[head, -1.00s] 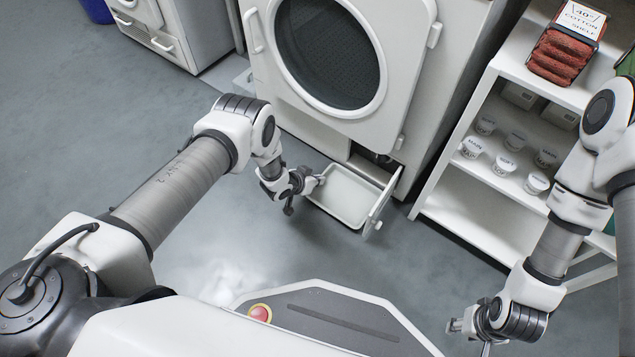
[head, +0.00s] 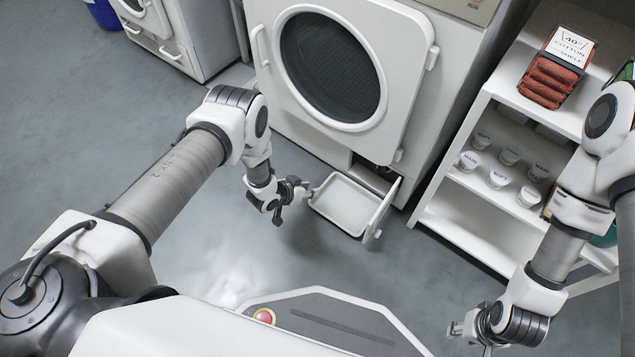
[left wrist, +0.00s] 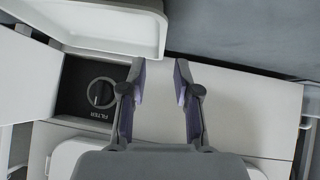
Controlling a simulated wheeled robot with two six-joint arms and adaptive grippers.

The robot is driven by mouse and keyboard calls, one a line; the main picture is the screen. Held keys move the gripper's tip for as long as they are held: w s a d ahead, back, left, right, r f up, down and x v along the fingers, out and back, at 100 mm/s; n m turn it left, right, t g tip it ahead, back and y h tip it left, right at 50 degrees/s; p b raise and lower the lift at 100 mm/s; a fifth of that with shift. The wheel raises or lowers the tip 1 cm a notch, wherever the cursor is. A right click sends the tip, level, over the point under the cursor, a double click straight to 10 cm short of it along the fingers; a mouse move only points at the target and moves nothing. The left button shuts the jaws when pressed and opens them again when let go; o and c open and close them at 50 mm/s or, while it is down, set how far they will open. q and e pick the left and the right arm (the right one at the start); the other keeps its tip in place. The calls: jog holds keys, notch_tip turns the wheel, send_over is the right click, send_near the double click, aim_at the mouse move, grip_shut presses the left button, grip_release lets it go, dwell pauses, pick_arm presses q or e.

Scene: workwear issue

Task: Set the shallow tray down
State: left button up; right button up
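The shallow tray (head: 348,207) is white with a raised rim. It lies low in front of the dryer, below the filter opening, and looks level on the floor. It also shows at the top left of the left wrist view (left wrist: 95,22). My left gripper (head: 295,200) is just left of the tray in the head view, apart from its rim. In the left wrist view its two fingers (left wrist: 158,75) are spread with nothing between them. My right gripper (head: 468,340) is at the lower right, far from the tray, its fingers apart and empty.
The dryer (head: 410,50) stands behind the tray. Its filter flap (head: 383,208) hangs open beside the tray's right side. The filter knob (left wrist: 101,93) shows in its recess. A white shelf (head: 470,205) with several tubs stands right. Floor at left is clear.

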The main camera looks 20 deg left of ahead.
pick_arm(q)
jog(key=p+v, duration=0.1)
jog(key=v, duration=0.4)
pick_arm(e)
notch_tip(320, 180, up, 3)
jog(key=shift+f, duration=0.15)
pick_arm(q)
jog(key=shift+s, duration=0.15)
jog(key=s+a+r+n+g+y, duration=0.1)
jog(key=s+r+g, duration=0.3)
jog(key=s, duration=0.9)
jog(key=s+a+r+n+g+y, duration=0.2)
jog(key=s+r, duration=0.7)
jog(key=s, duration=0.5)
jog(key=shift+s+a+r+n+g+y, duration=0.2)
jog(key=shift+s+r+n+g+y, duration=0.15)
jog(key=shift+g+y, duration=0.5)
